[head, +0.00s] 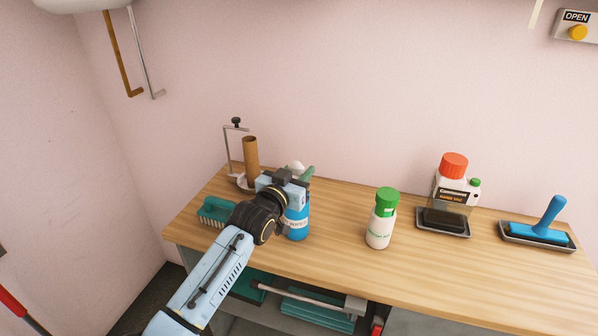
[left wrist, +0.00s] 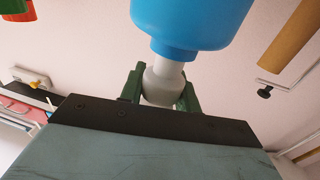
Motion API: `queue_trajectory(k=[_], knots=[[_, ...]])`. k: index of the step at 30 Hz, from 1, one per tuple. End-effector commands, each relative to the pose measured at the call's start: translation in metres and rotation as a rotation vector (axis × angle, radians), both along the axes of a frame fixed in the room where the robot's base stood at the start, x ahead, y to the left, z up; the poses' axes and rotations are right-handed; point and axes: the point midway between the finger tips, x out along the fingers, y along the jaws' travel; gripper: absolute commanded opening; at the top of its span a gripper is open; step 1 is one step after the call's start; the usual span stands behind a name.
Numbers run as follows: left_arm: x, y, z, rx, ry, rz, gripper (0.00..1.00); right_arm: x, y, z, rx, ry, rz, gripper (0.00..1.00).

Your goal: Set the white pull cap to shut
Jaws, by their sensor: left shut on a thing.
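My left gripper (head: 304,174) is over the blue bottle (head: 297,223), which stands on the wooden bench and is partly hidden by my arm. In the left wrist view the blue bottle (left wrist: 192,25) is at the top, with a narrower pale neck below it. The white pull cap (left wrist: 160,91) sits at the end of that neck, between the two green fingers of my left gripper (left wrist: 160,88), which is shut on it. A short stretch of pale neck shows between the blue part and the cap. My right gripper is not in view.
A brown cardboard tube (head: 251,160) on a stand is behind left, and a teal brush (head: 213,211) is at the left. A white bottle with green cap (head: 379,230), an orange-capped container (head: 453,185) and a blue-handled tool (head: 548,220) stand right. Bench front centre is clear.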

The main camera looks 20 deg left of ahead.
Motion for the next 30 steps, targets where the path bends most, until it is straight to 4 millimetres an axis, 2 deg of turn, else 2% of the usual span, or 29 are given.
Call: queue_trajectory(k=[2, 7, 14, 15, 20, 30], knots=[[0.000, 0.000, -0.002, 0.001, 0.001, 0.000, 0.00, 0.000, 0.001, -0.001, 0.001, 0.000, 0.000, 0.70], [0.000, 0.000, -0.021, 0.001, 0.004, 0.001, 0.00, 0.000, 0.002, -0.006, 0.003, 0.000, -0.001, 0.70], [0.000, 0.000, -0.023, 0.002, 0.006, 0.001, 0.00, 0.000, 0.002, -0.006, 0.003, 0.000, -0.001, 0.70], [0.000, 0.000, -0.023, 0.001, 0.006, 0.001, 0.33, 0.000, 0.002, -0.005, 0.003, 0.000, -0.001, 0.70], [0.000, 0.000, -0.022, 0.001, 0.005, 0.001, 0.54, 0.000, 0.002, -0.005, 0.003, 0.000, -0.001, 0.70], [-0.002, 0.001, -0.021, 0.000, 0.001, 0.001, 0.55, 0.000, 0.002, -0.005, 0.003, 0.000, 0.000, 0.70]])
